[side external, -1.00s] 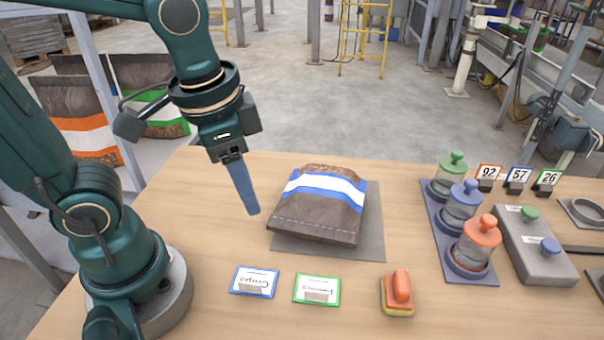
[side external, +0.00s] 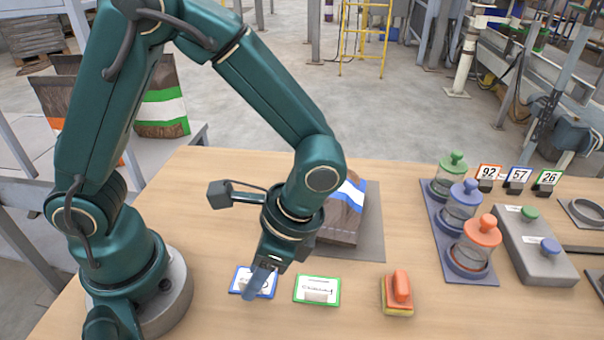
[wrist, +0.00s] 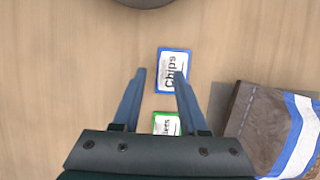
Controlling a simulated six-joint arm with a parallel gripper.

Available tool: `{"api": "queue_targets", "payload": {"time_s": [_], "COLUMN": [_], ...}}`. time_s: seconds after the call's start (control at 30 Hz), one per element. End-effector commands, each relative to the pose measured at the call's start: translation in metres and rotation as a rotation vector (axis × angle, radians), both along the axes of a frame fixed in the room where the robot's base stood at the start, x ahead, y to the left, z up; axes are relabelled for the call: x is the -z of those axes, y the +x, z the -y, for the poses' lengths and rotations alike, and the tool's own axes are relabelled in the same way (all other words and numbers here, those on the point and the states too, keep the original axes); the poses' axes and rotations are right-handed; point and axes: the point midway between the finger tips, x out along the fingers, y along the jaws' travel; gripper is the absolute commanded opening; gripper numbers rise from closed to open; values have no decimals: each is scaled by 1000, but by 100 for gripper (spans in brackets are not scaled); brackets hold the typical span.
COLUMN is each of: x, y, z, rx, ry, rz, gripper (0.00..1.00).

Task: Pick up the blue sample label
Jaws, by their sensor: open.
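The blue sample label (side external: 240,283) lies flat on the table in the side external view, a white card with a blue border. In the wrist view the blue label (wrist: 172,62) reads "Chips" and lies just beyond the fingertips, nearer the right finger. My gripper (side external: 254,285) is open and empty above it, its finger covering part of the label in the side external view. The two fingertips (wrist: 159,72) are apart in the wrist view.
A green-bordered label (side external: 317,291) lies just right of the blue one. A brown bag (side external: 340,228) with a blue and white band lies on a grey mat (side external: 372,240) behind. An orange-handled scrubber (side external: 398,297) stands further right. Lidded jars (side external: 475,245) stand beyond it.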

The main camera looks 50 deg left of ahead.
Motion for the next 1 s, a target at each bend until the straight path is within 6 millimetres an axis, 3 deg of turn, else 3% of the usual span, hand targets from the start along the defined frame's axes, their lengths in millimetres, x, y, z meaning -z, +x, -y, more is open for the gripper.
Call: {"api": "queue_targets", "payload": {"time_s": [0.2, 0.47, 0.5, 0.6, 1.0], "x": [18, 19, 19, 19, 19], "y": [-5, -6, -6, -5, -6], "z": [-6, -6, -6, -6, -6], "rx": [0, -1, -1, -1, -1], "ry": [1, 0, 0, -1, -1], "rz": [-1, 1, 1, 2, 2], "gripper": [42, 42, 39, 0, 0]}}
